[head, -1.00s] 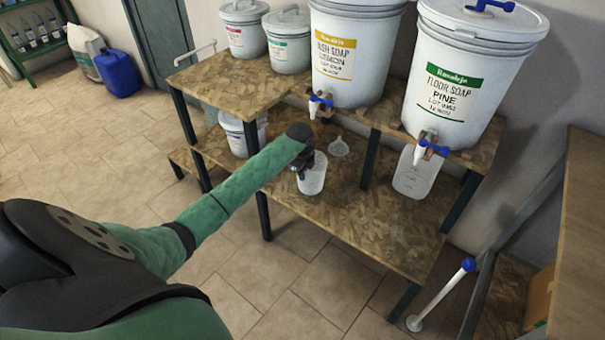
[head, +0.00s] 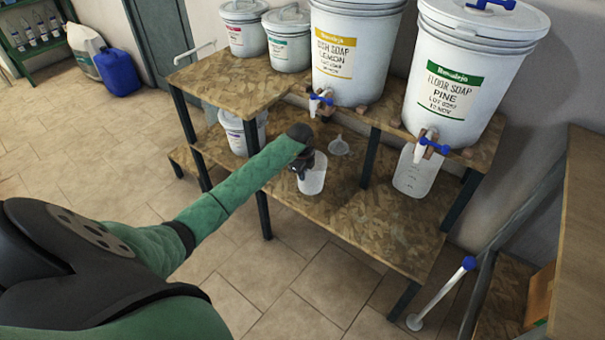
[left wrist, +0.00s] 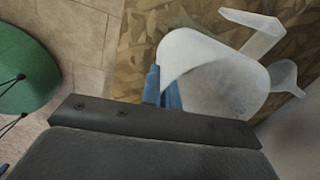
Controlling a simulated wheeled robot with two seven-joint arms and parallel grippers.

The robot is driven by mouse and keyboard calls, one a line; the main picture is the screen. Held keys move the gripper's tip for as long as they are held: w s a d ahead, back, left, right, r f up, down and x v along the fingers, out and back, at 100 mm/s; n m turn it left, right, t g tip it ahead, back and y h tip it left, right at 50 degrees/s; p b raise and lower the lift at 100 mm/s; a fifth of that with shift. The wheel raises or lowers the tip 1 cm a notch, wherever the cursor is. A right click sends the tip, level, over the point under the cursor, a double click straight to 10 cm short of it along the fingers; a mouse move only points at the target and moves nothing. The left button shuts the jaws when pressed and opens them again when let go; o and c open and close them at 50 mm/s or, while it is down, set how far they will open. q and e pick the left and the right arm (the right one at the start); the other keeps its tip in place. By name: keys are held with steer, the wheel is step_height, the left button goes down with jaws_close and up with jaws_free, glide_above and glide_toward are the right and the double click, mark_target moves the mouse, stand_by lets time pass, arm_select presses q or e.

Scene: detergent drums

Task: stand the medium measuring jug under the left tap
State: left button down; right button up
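The measuring jug (head: 314,180), translucent white, is upright at the lower shelf, below and slightly in front of the left tap (head: 319,100) on the lemon dish soap drum (head: 340,58). I cannot tell whether its base touches the board. My left gripper (head: 304,165) is at the jug's left side. In the left wrist view, its blue fingers (left wrist: 163,88) are close together at the wall of the jug (left wrist: 215,75), with one partly behind the translucent wall. They look shut on that wall. The jug's handle points away from the gripper. My right gripper is out of view.
A larger jug (head: 414,174) stands under the right tap (head: 430,143) of the pine floor soap drum (head: 468,75). A funnel (head: 339,146) lies behind the held jug. A dark shelf post (head: 369,160) stands to its right. The front right of the lower shelf (head: 385,228) is clear.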

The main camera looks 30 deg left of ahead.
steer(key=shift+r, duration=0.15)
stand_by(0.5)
arm_select(q)
steer(key=c, duration=1.9)
jaws_free()
steer(key=o, duration=0.6)
steer(key=shift+c, duration=0.2)
steer(key=shift+f, duration=0.1)
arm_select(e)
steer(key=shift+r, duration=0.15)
